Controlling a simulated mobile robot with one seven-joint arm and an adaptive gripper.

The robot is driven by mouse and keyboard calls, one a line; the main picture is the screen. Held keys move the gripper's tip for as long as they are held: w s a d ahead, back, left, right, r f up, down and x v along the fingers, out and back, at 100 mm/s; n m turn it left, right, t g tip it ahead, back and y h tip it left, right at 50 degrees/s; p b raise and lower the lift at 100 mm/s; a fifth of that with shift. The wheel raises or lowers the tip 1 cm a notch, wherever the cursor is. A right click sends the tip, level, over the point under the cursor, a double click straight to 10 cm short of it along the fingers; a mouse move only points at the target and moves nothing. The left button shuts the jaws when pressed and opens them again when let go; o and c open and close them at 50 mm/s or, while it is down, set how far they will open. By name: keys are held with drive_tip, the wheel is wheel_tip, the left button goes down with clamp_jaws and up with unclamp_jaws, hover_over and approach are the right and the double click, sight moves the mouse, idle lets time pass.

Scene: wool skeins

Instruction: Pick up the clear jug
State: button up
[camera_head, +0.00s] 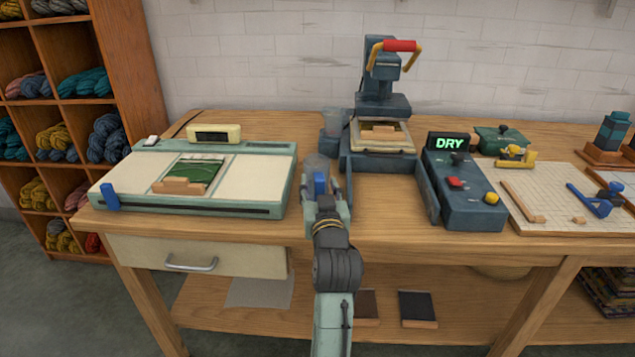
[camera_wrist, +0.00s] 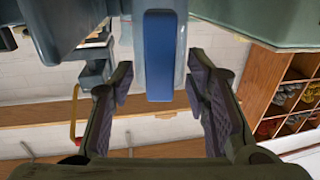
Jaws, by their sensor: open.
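The clear jug (camera_head: 317,163) stands upright on the wooden table, between the pale green machine and the dark blue press. Its blue handle (camera_head: 320,183) faces me. In the wrist view the blue handle (camera_wrist: 160,55) is close and central, with the see-through jug body (camera_wrist: 185,45) behind it. My gripper (camera_head: 323,190) is open at the handle's near side, one finger to each side. In the wrist view the fingers of my gripper (camera_wrist: 155,88) flank the handle's line with gaps on both sides. The gripper covers the jug's lower part in the head view.
The pale green machine (camera_head: 260,165) is close on the left. The dark blue press (camera_head: 385,110) and the control box reading DRY (camera_head: 465,195) are on the right. Bare table (camera_head: 385,210) lies right of my gripper.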

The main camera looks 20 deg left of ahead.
drive_tip(key=shift+w+a, duration=0.15)
drive_tip(key=shift+w, duration=0.2)
drive_tip(key=shift+c, duration=0.3)
clamp_jaws()
